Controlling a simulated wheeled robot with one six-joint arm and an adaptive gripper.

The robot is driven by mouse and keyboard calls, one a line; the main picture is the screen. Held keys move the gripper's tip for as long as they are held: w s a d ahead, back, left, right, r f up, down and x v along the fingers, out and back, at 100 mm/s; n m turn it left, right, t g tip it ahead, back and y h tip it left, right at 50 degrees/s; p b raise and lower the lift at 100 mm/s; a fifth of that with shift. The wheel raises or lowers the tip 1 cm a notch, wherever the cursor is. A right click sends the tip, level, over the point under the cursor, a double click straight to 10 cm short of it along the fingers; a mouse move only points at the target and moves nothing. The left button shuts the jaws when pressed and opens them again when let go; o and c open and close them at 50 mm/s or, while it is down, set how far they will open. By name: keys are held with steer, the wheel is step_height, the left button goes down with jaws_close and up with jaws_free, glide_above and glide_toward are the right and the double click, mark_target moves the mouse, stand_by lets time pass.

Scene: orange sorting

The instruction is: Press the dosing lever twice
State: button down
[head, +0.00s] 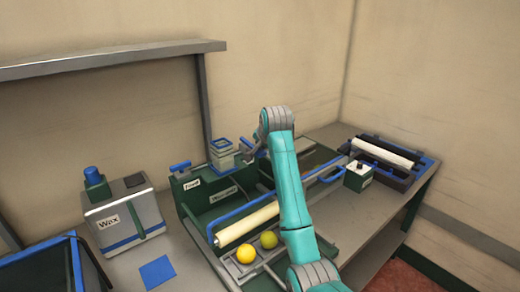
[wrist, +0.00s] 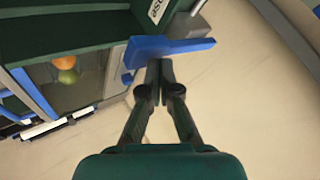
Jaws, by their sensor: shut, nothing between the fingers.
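In the wrist view a blue bar-shaped lever (wrist: 170,48) on a grey shaft lies just beyond my gripper (wrist: 165,66). It sits beside a partly cut-off white label on a dark green panel. I take it for the dosing lever, but its label is not readable. The fingers are shut with nothing between them, and their tips overlap the lever's lower edge in the picture. I cannot tell whether they touch it. In the head view my gripper (head: 252,149) is small and partly hidden by my arm, left of its wrist joint.
A grey wax box (head: 125,218) stands left. A roller unit (head: 385,153) stands right.

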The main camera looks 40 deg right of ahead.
steer(key=shift+f, duration=0.75)
stand_by(0.9)
steer(key=shift+r, duration=0.1)
stand_by(0.3)
steer(key=shift+r, duration=1.75)
steer(key=shift+r, duration=2.5)
